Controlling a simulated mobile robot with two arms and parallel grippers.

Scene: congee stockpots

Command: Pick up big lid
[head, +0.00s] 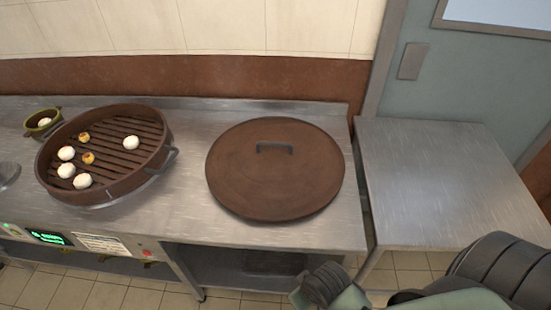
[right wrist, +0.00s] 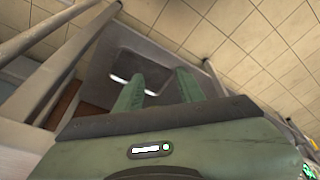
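The big lid (head: 274,185) is a round, flat brown disc with a dark bar handle (head: 274,147) on top. It lies flat on the steel counter, right of the steamer, in the head view. My right gripper (right wrist: 160,78) shows two green fingers apart with nothing between them in the right wrist view. My right arm comes in at the lower right of the head view, below and in front of the lid and apart from it. The lid does not show clearly in the right wrist view. My left gripper is not in view.
A round brown steamer (head: 112,187) with several buns stands left of the lid. A small green pot (head: 43,128) is at the far left. A bare steel table (head: 440,185) stands to the right, past a narrow gap. The steel counter (head: 190,215) has control panels along its left front.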

